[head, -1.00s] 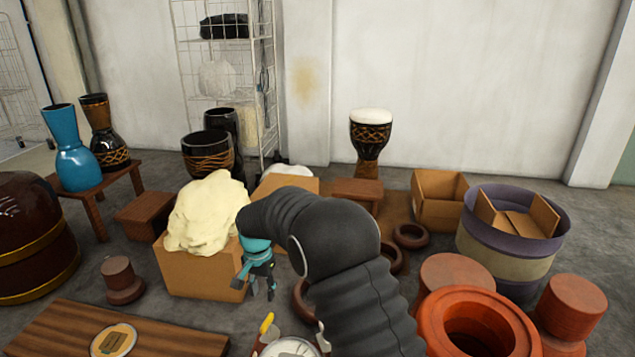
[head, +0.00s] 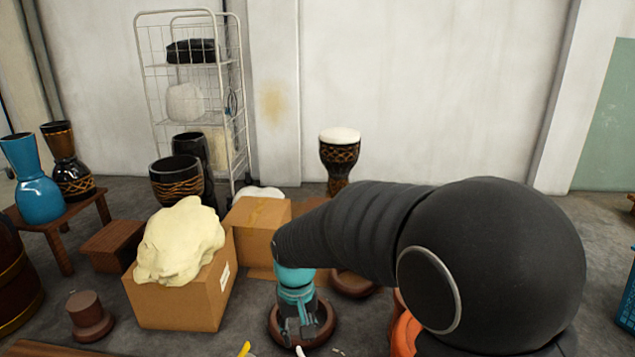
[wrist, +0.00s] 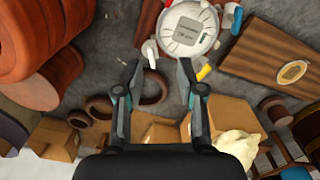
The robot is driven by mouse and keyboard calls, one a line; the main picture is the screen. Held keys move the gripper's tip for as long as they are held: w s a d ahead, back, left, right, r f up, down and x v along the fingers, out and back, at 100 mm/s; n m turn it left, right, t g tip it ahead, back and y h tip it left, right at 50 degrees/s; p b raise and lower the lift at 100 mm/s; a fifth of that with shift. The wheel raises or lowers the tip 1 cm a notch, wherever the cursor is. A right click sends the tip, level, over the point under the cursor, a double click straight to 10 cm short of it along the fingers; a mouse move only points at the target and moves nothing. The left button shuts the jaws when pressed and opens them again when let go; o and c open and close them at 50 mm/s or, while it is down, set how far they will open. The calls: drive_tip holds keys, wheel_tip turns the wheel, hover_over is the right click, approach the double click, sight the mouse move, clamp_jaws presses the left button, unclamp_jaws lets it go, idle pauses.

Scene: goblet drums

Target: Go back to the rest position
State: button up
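My gripper (head: 300,318) hangs pointing down in the middle of the head view, above the floor and in front of a brown ring. In the wrist view, my gripper (wrist: 161,72) shows its two fingers wide apart, with nothing between them but floor and a dark ring (wrist: 150,87) farther off. My dark arm crosses the right half of the head view and hides much of what is behind it.
A box (head: 180,300) with a cream hide (head: 182,240) stands left of my gripper. Another box (head: 258,228) is behind. A goblet drum (head: 339,155) stands at the wall. A round white device (wrist: 190,30) shows in the wrist view, with a wooden board (wrist: 268,55) beside it.

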drive_tip(key=s+d+r+m+t+p, duration=0.3)
drive_tip(key=s+d+r+t+p, duration=0.1)
drive_tip(key=s+d+r, duration=1.3)
drive_tip(key=shift+s+d+r+t, duration=0.2)
drive_tip(key=shift+d+r+t, duration=0.4)
drive_tip(key=shift+d+t, duration=0.4)
drive_tip(key=shift+d, duration=0.1)
